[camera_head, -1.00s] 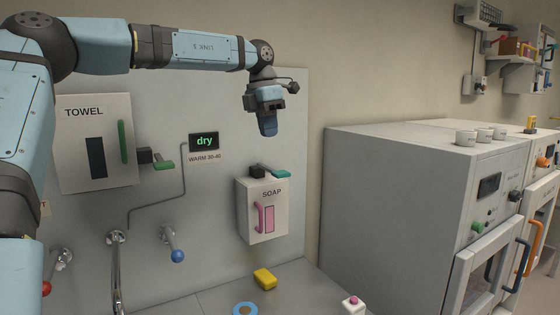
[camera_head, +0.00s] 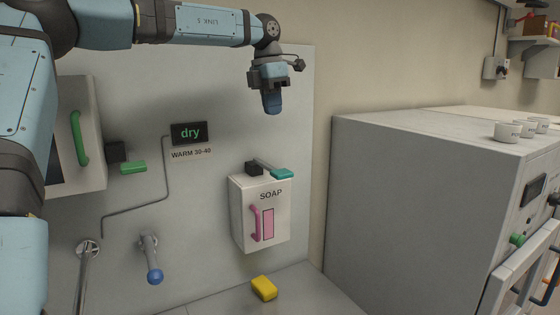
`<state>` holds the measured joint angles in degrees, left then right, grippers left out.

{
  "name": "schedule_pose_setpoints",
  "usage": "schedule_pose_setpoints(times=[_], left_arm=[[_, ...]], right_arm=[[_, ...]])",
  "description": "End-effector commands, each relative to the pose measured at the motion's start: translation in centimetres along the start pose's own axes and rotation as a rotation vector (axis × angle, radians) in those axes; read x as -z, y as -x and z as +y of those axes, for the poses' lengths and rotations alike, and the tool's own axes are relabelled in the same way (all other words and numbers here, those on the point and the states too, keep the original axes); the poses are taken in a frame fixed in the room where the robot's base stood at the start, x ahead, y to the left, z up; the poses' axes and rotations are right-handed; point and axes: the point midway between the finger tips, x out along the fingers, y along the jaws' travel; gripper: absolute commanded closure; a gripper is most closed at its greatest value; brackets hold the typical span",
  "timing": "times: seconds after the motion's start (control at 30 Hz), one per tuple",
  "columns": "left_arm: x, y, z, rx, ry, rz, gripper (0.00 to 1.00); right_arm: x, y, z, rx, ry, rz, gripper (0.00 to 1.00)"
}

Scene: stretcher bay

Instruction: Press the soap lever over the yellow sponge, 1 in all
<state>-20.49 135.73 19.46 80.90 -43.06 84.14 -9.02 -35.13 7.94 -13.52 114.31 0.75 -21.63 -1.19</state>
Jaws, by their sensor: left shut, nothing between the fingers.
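The white soap dispenser (camera_head: 274,227) is mounted on the grey wall panel, with a pink handle and a pink window on its front. Its teal lever (camera_head: 282,174) sticks out at the top, beside a black block. The yellow sponge (camera_head: 264,288) lies on the counter below the dispenser. My left gripper (camera_head: 273,108) is shut and empty, pointing down. In the picture it is above the lever, with a clear gap between them. My right gripper is not in view.
A towel dispenser (camera_head: 88,135) with a green lever (camera_head: 133,168) is on the left. A large grey cabinet (camera_head: 400,190) stands right, with white cups (camera_head: 508,132) on top.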

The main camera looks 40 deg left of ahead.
Motion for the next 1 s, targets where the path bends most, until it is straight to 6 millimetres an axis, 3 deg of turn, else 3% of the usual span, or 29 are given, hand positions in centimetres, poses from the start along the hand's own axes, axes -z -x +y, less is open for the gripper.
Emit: schedule_pose_setpoints(times=[0.27, 0.43, 1.0], left_arm=[[0.0, -0.1, 0.0, 0.0, 0.0, 0.0, 1.0], [0.0, -1.3, 0.0, 0.001, 0.001, 0.002, 1.0], [0.0, -12.0, 0.0, 0.002, 0.0, 0.002, 1.0]], right_arm=[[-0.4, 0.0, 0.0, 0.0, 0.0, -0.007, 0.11], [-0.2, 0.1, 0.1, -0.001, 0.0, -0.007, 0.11], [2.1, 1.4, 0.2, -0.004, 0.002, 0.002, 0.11]])
